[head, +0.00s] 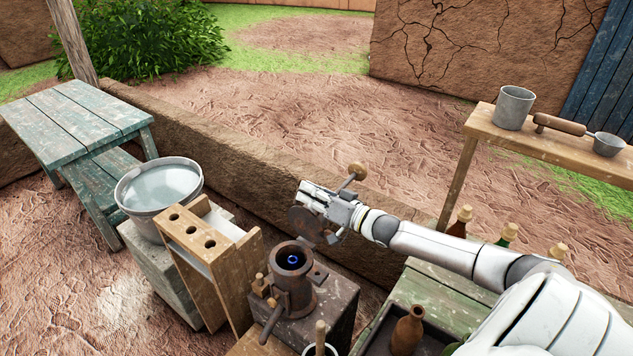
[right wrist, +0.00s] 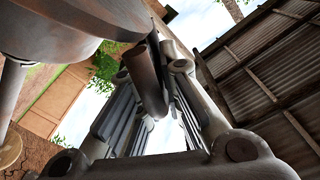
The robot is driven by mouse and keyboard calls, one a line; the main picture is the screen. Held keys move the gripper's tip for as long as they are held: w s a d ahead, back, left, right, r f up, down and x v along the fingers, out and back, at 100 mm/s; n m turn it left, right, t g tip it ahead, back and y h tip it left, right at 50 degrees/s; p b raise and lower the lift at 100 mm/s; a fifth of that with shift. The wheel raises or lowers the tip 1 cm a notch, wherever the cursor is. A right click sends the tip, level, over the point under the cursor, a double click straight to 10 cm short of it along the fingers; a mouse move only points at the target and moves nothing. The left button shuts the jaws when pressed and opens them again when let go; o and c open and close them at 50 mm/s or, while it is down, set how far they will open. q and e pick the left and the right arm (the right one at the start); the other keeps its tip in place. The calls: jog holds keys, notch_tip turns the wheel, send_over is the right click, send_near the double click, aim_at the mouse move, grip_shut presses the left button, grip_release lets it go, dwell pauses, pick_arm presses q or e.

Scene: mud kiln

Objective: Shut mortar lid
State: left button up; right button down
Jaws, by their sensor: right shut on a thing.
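The mortar (head: 293,288) is a dark, rusty metal cylinder with a flanged rim on a dark block. Its mouth is open, and a small blue glow shows inside. The mortar lid (head: 305,224) is a round rusty disc, standing tilted up behind the mouth, apart from the rim. My right gripper (head: 314,197) is at the raised lid, shut on a part of it. In the right wrist view the fingers (right wrist: 152,100) close around a metal bar, with a large round metal piece at upper left. My left gripper is out of view.
A wooden rack with holes (head: 196,234) and a water basin (head: 160,190) stand left of the mortar. A brown bottle (head: 407,332) is in a dark tray at front right. A low mud wall (head: 240,180) runs behind. A bench (head: 560,142) holds a metal cup (head: 513,108).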

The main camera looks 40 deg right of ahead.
jog(key=shift+s+a+f+n+p, duration=0.1)
jog(key=shift+s+a+n+p, duration=0.25)
jog(key=shift+a, duration=0.55)
jog(key=shift+s+a+n+p, duration=0.2)
jog(key=shift+a+n+p, duration=0.25)
jog(key=shift+a, duration=0.5)
jog(key=shift+s+a+f+n+p, duration=0.1)
jog(key=shift+s+a+n+p, duration=0.25)
jog(key=shift+a, duration=0.55)
